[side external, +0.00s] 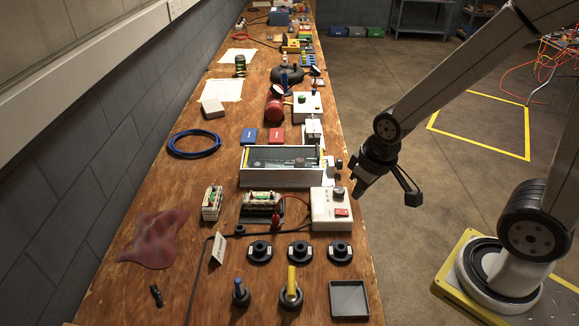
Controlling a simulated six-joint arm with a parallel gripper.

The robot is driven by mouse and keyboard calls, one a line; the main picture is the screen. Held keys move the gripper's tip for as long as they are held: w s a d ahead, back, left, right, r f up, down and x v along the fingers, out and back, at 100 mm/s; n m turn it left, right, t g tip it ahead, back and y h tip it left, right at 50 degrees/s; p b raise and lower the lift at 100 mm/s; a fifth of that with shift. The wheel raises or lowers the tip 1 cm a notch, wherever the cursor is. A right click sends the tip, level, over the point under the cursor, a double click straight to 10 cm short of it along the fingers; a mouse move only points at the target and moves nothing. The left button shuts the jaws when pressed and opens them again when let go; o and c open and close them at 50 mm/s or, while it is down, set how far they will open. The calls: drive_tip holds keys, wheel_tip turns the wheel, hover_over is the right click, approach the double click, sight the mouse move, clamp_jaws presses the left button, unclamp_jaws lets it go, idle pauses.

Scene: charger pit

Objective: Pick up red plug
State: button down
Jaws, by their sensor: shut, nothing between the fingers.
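A small red piece (276,218), which looks like the red plug, stands in front of a dark terminal block (261,201). A red cable runs near it toward a white box (328,222) with a red patch on its front. My gripper (357,195) hangs near the table's right edge, above and to the right of the white box, pointing down. It is shut and empty, well to the right of the red piece and apart from it. The fingertips are small and dark in this view.
Three round black sockets (299,252) stand in a row in front. A blue-topped post (239,291), a yellow-topped post (291,285) and a black tray (348,301) are nearer. A long white-framed case (279,181) lies behind. A red cloth (156,240) lies left.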

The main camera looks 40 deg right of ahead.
drive_tip(key=c, duration=1.3)
unclamp_jaws()
drive_tip(key=o, duration=0.9)
drive_tip(key=shift+o, duration=0.2)
drive_tip(key=m+g+y, duration=0.2)
drive_tip(key=m+y, duration=0.2)
drive_tip(key=m, duration=1.3)
hover_over(276, 221)
drive_tip(key=d, duration=0.4)
wheel_tip(276, 221, down, 16)
drive_tip(key=f, duration=0.1)
drive_tip(key=shift+w+m+y, duration=0.3)
drive_tip(key=shift+m, duration=0.2)
drive_tip(key=shift+f, duration=0.1)
drive_tip(key=shift+x, duration=1.2)
